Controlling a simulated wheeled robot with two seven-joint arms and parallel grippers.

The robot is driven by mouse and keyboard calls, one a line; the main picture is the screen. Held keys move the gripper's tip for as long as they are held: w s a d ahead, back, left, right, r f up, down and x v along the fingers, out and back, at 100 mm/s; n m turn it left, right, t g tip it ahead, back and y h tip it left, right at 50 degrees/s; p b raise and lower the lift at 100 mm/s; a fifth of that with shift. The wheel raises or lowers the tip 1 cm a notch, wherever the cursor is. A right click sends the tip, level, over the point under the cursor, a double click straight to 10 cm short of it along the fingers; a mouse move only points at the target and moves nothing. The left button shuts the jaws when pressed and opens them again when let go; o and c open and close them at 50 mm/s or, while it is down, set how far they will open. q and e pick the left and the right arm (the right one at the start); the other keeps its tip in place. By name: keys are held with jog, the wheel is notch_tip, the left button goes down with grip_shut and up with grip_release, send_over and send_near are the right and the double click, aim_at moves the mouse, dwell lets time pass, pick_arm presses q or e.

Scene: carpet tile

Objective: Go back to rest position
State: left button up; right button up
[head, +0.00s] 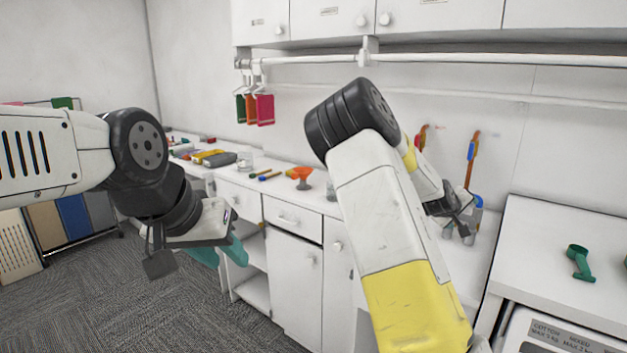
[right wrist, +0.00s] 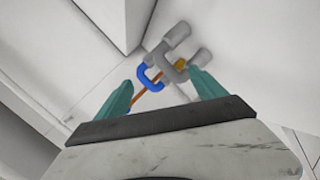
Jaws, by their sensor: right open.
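My left gripper (head: 222,252) hangs over the carpet in front of the white drawer unit, its teal fingers apart with nothing seen between them. My right arm rises through the middle of the head view, bent at the elbow. My right gripper is mostly hidden there, near the tools at the wall. In the right wrist view, my right gripper (right wrist: 163,90) is open, its teal fingers spread. A blue clamp-like part (right wrist: 150,76), a grey part (right wrist: 172,58) and an orange rod lie beyond and between the fingertips; I cannot see contact.
An orange-and-blue tool (head: 472,152) stands against the wall. The counter holds an orange funnel (head: 301,175) and several small items. A green object (head: 579,262) is on the right-hand surface. A rail (head: 490,58) with hanging cloths (head: 264,110) runs above. Carpet (head: 150,310) at lower left is clear.

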jog(key=s+a+f+m+y, duration=0.1)
jog(key=s+a+f+g+y, duration=0.1)
jog(key=s, duration=0.1)
jog(key=s+a+f+m, duration=0.1)
jog(key=shift+s+f+m+g+y, duration=0.3)
jog(key=shift+f+y, duration=0.05)
jog(key=shift+y, duration=0.05)
jog(key=s+a+r+m+y, duration=0.1)
jog(key=s+a+r+y, duration=0.2)
jog(key=s+a, duration=0.35)
jog(key=s+a+r+m+y, duration=0.15)
jog(key=s+a+y, duration=0.25)
jog(key=a, duration=0.5)
jog(key=s+a+r+n, duration=0.1)
jog(key=s+a+r, duration=0.4)
jog(key=s, duration=0.5)
jog(key=s+a+r+n+y, duration=0.1)
jog(key=s+a+r, duration=0.4)
jog(key=s, duration=0.5)
jog(key=shift+s+g, duration=0.15)
jog(key=shift+g, duration=0.25)
